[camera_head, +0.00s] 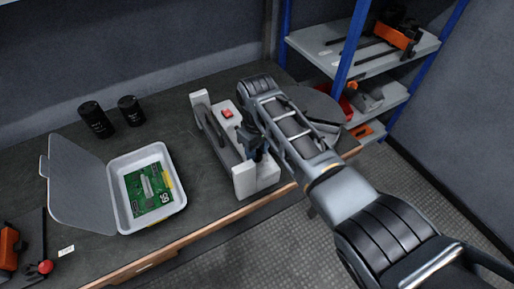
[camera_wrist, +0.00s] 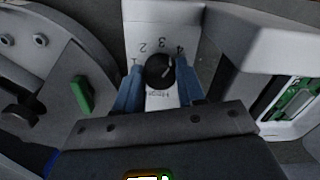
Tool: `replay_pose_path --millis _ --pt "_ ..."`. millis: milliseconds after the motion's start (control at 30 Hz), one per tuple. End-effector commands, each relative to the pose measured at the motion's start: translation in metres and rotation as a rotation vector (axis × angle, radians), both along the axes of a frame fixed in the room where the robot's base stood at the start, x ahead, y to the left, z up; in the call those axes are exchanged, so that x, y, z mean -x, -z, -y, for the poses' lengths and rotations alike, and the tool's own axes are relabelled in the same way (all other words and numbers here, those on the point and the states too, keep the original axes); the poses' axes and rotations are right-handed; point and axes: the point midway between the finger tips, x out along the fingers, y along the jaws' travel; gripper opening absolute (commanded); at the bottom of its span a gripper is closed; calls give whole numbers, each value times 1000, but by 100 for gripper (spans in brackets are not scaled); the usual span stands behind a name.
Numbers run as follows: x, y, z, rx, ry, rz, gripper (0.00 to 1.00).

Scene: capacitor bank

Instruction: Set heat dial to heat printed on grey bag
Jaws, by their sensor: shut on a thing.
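The white heat sealer (camera_head: 256,176) stands on the workbench with a red switch (camera_head: 227,113) on its top. Its black heat dial (camera_wrist: 160,71) shows in the wrist view, with printed numbers 1 to 4 around its far side. The dial's white mark points to the upper right, roughly towards 4. My gripper (camera_wrist: 161,78) is shut on the dial, one blue finger on each side. In the head view my gripper (camera_head: 254,146) hides the dial. I cannot make out a grey bag or its printed heat.
A white open box (camera_head: 118,195) with a green circuit board (camera_head: 150,190) stands left of the sealer. Two black cans (camera_head: 97,120) stand behind it. A round grey object (camera_head: 322,106) lies right of the sealer, partly behind my arm. Shelves (camera_head: 365,58) stand at the back right.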

Motion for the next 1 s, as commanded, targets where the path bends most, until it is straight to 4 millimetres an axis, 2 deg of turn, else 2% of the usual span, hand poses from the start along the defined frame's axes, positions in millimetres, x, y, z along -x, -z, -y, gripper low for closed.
replay_pose_path --millis 400,867,900,1000 --pt "0 -1 -1 -1 145 1 9" --pt "-1 -1 -1 -1 155 1 9" --pt "-1 -1 -1 -2 155 2 42" --pt "-1 -1 0 -1 155 1 51"
